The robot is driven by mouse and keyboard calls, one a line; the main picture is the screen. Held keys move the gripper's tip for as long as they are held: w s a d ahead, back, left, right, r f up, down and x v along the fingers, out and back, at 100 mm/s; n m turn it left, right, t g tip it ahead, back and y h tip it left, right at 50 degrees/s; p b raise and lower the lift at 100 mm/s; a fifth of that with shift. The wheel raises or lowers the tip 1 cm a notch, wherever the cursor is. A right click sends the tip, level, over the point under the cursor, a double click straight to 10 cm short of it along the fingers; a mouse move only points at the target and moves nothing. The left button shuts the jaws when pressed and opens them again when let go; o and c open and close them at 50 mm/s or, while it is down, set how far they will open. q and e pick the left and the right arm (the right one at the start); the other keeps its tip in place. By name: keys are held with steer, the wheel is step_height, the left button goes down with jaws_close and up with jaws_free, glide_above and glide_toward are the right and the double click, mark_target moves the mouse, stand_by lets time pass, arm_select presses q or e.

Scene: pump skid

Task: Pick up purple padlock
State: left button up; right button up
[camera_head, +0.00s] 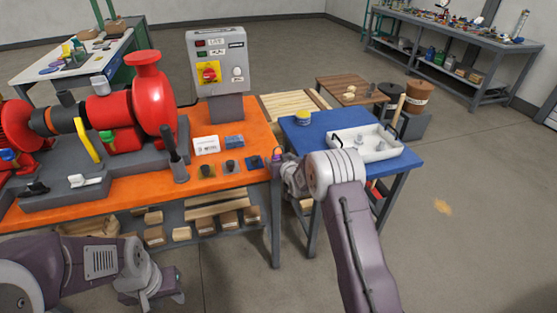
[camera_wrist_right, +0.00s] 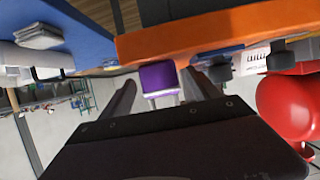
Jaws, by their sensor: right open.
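The purple padlock (camera_wrist_right: 158,77) shows in the right wrist view by the orange bench edge, with a pale shackle. In the head view it is a small purple spot (camera_head: 277,154) at the bench's right corner, partly hidden by my right gripper (camera_head: 284,168). In the wrist view my right gripper (camera_wrist_right: 160,96) is open, one finger on each side of the padlock in the picture; I cannot tell whether either touches it. My left gripper (camera_head: 162,296) is low at the bottom left in the head view, away from the padlock; its jaws are unclear.
The orange bench (camera_head: 232,180) carries a red pump (camera_head: 150,95), a control box (camera_head: 217,65) and small dark blocks. Floor at right is clear.

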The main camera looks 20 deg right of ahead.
mark_target(278, 156)
steer(key=shift+w+f, duration=0.15)
steer(key=shift+w, duration=0.15)
steer(key=c, duration=0.4)
jaws_close()
steer(key=shift+r, duration=0.6)
step_height(278, 156, up, 3)
steer(key=shift+r, duration=0.1)
steer(key=s+d+r, duration=0.4)
steer(key=s+r, duration=0.2)
steer(key=s, duration=0.4)
steer(key=shift+s+d+r+p, duration=0.35)
steer(key=shift+s+r+p, duration=0.05)
